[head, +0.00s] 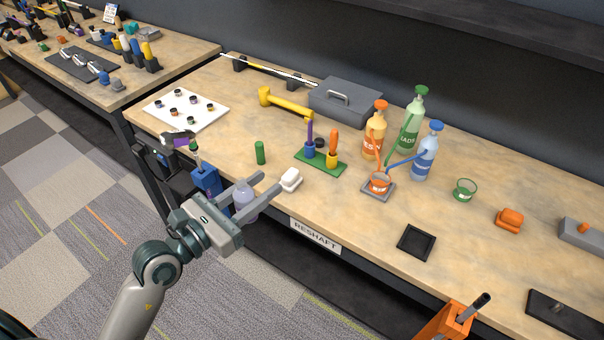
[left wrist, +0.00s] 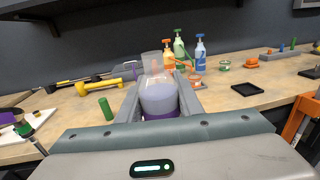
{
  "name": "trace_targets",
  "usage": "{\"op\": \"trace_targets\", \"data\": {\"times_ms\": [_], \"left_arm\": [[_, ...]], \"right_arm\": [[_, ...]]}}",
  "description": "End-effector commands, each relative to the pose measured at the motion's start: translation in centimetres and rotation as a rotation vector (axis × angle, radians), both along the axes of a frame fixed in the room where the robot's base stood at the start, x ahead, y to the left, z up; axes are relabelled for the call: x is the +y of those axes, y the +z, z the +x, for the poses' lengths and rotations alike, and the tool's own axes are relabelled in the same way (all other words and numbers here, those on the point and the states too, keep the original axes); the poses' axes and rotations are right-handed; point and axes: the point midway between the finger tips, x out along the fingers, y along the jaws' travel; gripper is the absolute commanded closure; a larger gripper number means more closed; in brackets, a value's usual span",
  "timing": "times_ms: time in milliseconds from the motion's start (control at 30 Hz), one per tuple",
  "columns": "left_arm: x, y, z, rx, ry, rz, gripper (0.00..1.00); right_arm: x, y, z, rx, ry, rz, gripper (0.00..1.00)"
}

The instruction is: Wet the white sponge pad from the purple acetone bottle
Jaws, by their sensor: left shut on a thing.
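My left gripper (head: 264,184) is shut on the purple acetone bottle (head: 244,198), a clear squeeze bottle with pale lilac contents. In the left wrist view the bottle (left wrist: 158,98) stands between the two fingers, roughly upright, with a purple lower part. It is held at the bench's front edge. The white sponge pad (head: 291,178) sits on the bench just beyond the fingertips, apart from the bottle in the head view. In the left wrist view I cannot make out the pad; the bottle covers that area. My right gripper is not in view.
Orange, green and blue pump bottles (head: 424,160) stand to the right. The bench front between is clear.

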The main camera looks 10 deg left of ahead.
Motion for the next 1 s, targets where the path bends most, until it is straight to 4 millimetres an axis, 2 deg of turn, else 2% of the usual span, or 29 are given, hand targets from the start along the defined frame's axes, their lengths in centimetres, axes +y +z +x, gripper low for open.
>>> {"op": "trace_targets", "data": {"times_ms": [367,433,633,767,1000], "left_arm": [[0.0,0.0,0.0,-0.001,0.0,0.0,0.91],[0.0,0.0,0.0,-0.001,0.0,0.0,0.91],[0.0,-0.2,0.5,0.0,0.009,-0.004,0.91],[0.0,-0.6,1.5,0.001,0.025,-0.01,0.91],[-0.6,-2.2,5.0,0.0,0.078,-0.026,0.91]], "right_arm": [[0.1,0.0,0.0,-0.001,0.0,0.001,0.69],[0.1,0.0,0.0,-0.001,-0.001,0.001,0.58],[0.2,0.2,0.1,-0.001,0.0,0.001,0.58],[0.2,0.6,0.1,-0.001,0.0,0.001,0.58],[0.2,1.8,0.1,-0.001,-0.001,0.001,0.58]]}}
